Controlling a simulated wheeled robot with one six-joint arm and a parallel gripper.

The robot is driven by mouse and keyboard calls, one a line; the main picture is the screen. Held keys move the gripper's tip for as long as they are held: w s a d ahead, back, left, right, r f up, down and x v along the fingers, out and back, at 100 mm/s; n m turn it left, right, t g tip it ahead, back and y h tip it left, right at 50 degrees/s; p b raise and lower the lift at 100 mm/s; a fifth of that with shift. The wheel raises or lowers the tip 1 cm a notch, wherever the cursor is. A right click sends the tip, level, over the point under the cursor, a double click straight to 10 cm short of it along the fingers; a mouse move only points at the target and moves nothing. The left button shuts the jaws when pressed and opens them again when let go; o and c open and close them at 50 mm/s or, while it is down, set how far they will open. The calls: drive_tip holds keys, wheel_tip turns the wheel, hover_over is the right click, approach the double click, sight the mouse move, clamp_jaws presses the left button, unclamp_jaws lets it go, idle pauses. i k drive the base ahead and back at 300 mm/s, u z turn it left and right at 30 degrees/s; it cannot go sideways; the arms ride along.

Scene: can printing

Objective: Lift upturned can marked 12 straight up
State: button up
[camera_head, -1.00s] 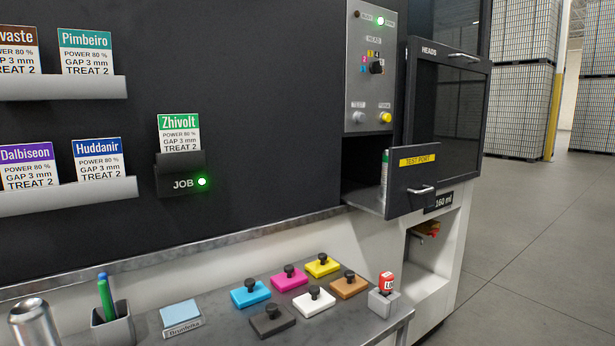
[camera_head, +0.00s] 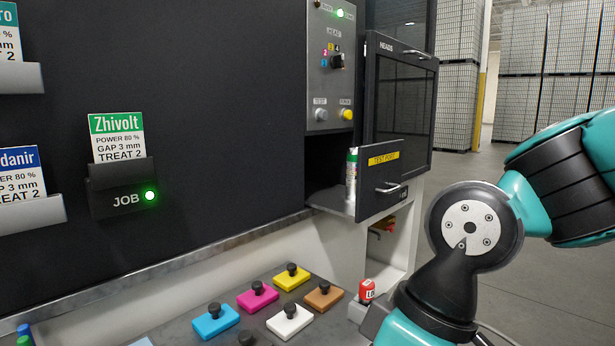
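No can with a readable 12 shows. A slim, light-coloured can-like thing with a green band (camera_head: 351,172) stands in the test port opening, partly behind the open test port door (camera_head: 380,180). I cannot read a mark on it or tell whether it is upturned. My arm fills the right of the view, but my gripper is out of view.
A counter carries several stamp pads with black knobs, including a cyan one (camera_head: 216,321) and a white one (camera_head: 290,321). A small red object with a white label (camera_head: 367,290) stands near its right end, close to my arm. A job card holder (camera_head: 121,190) hangs on the dark panel.

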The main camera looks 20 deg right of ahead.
sight(352, 155)
drive_tip(key=z, duration=0.2)
drive_tip(key=i, duration=1)
drive_tip(key=u, duration=0.6)
